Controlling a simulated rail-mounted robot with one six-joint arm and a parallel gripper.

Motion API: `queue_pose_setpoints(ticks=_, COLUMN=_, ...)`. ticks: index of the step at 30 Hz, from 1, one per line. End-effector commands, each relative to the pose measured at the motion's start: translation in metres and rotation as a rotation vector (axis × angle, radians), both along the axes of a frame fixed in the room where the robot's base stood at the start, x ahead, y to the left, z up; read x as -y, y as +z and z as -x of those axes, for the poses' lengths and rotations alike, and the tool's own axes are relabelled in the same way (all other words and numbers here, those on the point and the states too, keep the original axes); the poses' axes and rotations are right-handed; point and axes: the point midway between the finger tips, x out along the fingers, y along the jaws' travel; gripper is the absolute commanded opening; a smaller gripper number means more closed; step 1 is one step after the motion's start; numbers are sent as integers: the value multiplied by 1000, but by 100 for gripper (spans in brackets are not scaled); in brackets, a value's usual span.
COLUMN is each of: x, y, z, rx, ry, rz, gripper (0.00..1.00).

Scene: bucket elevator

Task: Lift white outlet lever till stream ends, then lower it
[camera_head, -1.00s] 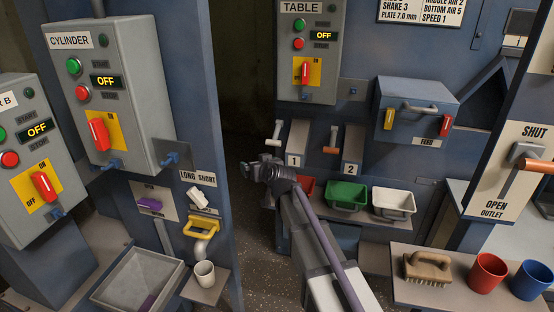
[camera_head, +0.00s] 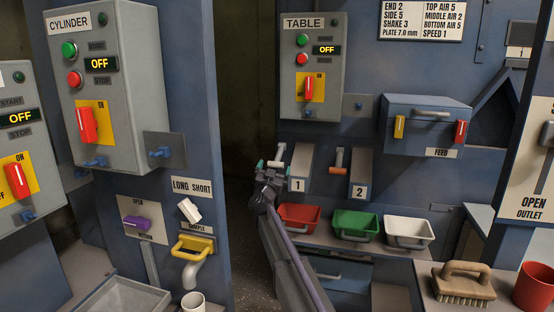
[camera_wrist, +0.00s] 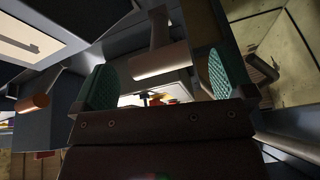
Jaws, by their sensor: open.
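The white lever (camera_head: 281,151) is at outlet 1 on the blue machine front, beside the label 1. In the wrist view its pale round handle (camera_wrist: 160,62) lies ahead of my gripper, across the gap between the fingertips. My gripper (camera_head: 270,165) is open with teal finger pads, just below and in front of the lever in the head view. The wrist view shows the two pads (camera_wrist: 163,80) apart with nothing clamped. Whether they touch the handle is unclear. No stream can be made out; my arm hides part of the area below outlet 1.
An orange lever (camera_head: 338,158) is at outlet 2, to the right. Red (camera_head: 300,218), green (camera_head: 356,225) and white (camera_head: 408,231) bins stand on a shelf below. The feed box (camera_head: 425,125) juts out at right. A brush (camera_head: 463,284) and red cup (camera_head: 536,288) sit at lower right.

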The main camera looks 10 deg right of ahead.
Motion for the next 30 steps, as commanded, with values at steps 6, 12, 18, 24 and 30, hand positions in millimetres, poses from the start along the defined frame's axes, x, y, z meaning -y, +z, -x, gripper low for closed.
queue_pose_setpoints(ticks=6, x=15, y=18, z=-36, rx=0, ry=1, rz=1, gripper=100)
queue_pose_setpoints(ticks=12, x=17, y=16, z=-37, rx=0, ry=1, rz=0, gripper=100)
queue_pose_setpoints(ticks=18, x=17, y=16, z=-37, rx=0, ry=1, rz=0, gripper=87)
queue_pose_setpoints(ticks=24, x=17, y=16, z=-37, rx=0, ry=1, rz=0, gripper=67)
queue_pose_setpoints(ticks=30, x=17, y=16, z=-37, rx=0, ry=1, rz=1, gripper=48)
